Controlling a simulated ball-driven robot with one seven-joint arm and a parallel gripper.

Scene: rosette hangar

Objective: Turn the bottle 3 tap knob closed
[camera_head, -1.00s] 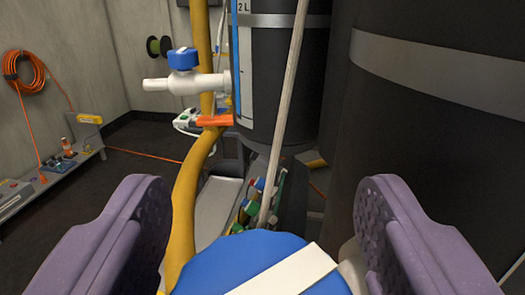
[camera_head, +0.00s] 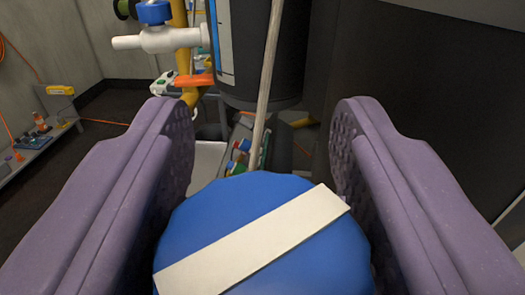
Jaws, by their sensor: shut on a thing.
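The bottle 3 tap knob (camera_head: 215,218) is a large blue disc in the lower middle of the view. A white bar (camera_head: 258,240) crosses its top slantwise, from lower left to upper right. My gripper (camera_head: 262,140) has its two purple fingers on either side of the knob, shut on it. The tap body under the knob is hidden by the knob and fingers.
Another tap with a blue knob (camera_head: 154,12) and white spout (camera_head: 158,40) sticks out from a dark bottle (camera_head: 255,60) behind. A pale rod (camera_head: 267,90) rises just beyond my knob. A large dark cylinder (camera_head: 420,110) stands close on the right.

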